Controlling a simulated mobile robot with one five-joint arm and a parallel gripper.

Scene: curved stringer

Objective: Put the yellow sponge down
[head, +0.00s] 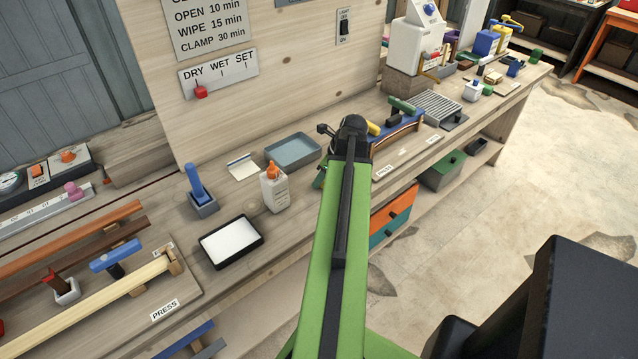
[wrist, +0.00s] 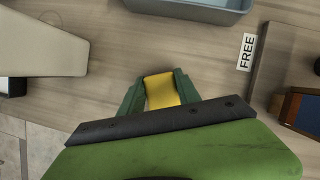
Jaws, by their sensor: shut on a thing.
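The yellow sponge (wrist: 161,92) shows in the wrist view between the two green fingers of my gripper (wrist: 158,88), which is shut on it. Bare wooden bench top shows beyond the fingers; I cannot tell whether the sponge touches it. In the head view my green arm reaches over the bench and hides the sponge and nearly all of my gripper.
A blue-grey tray (head: 293,152) lies behind a white bottle with an orange cap (head: 273,190), left of my arm. A black tray with white inside (head: 231,242) is nearer. A "FREE" label (wrist: 247,52) lies right of my gripper in the wrist view, beside bare wood.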

